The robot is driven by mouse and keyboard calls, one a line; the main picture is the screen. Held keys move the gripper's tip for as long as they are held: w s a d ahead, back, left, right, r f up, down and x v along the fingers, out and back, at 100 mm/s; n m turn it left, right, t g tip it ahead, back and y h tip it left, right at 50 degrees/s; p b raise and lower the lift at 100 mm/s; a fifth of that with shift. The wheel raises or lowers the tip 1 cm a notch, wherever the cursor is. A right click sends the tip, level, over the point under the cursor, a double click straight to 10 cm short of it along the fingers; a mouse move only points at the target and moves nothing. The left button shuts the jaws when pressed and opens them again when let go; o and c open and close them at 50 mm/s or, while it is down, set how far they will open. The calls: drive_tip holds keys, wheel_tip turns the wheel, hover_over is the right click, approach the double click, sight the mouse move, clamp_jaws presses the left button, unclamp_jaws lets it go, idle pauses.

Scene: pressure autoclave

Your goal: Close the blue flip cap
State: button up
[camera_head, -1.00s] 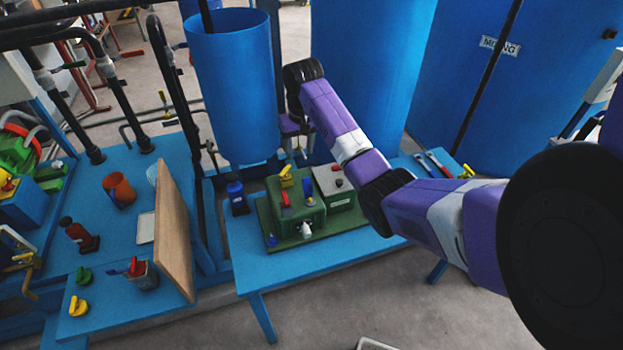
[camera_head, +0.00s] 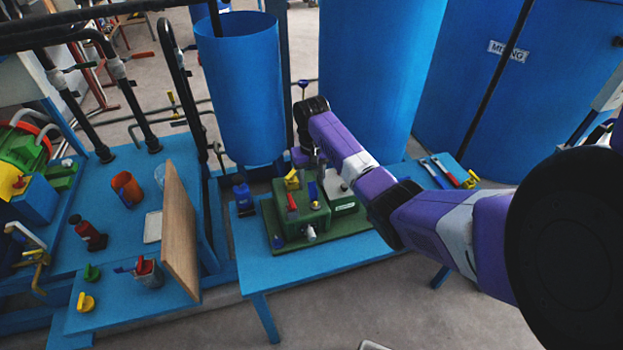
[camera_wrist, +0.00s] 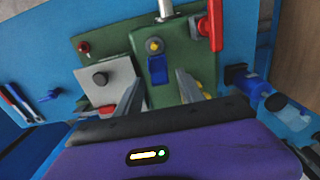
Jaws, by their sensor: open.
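A green box (camera_head: 304,213) stands on the low blue table. On it, a blue flip cap (camera_head: 313,190) stands up beside a small yellow knob (camera_head: 315,204). In the wrist view the blue flip cap (camera_wrist: 157,70) appears between the two fingers, just below a round yellow knob (camera_wrist: 154,45). My gripper (camera_wrist: 160,76) is open, its grey fingers apart and nothing held. In the head view my gripper is behind the box's top, partly hidden by my arm. Whether a finger touches the cap cannot be told.
A grey box (camera_head: 342,196) is beside the green one. A large blue tank (camera_head: 240,90) rises behind.

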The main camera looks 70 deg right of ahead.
drive_tip(key=shift+c, duration=0.3)
clamp_jaws()
drive_tip(key=shift+a, duration=0.1)
